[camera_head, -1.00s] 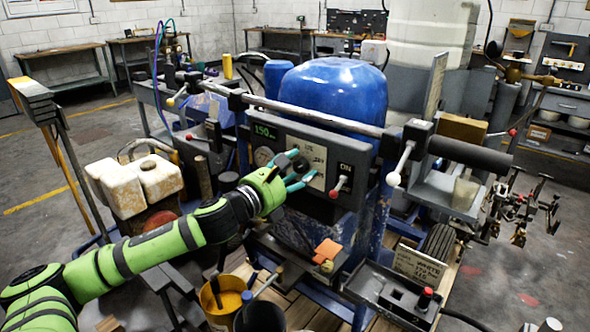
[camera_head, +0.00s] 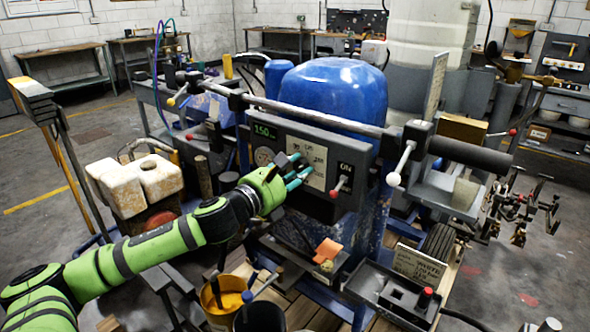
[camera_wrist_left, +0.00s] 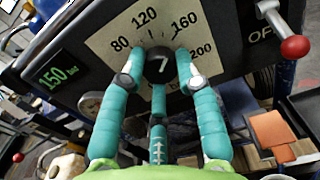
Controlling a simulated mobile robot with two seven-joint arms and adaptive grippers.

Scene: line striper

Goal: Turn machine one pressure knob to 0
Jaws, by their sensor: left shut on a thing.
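The pressure knob (camera_wrist_left: 160,65) is a dark round knob with a white mark, on a pale dial plate (camera_wrist_left: 110,42) printed with 80, 120, 160 and 200. My left gripper (camera_wrist_left: 158,72), with teal fingers, is shut on the knob, one fingertip on each side. In the head view my left gripper (camera_head: 296,172) reaches the panel (camera_head: 265,130) from the left and hides most of the knob. A green display (camera_wrist_left: 65,75) left of the dial reads 150; it also shows in the head view (camera_head: 265,133). My right gripper is not in view.
A red-tipped switch lever (camera_head: 340,186) with an ON label sits right of the dial. A long handlebar (camera_head: 330,118) runs above the panel. White-knobbed lever (camera_head: 400,165) stands farther right. A yellow bucket (camera_head: 225,300) and an orange piece (camera_head: 327,250) are below.

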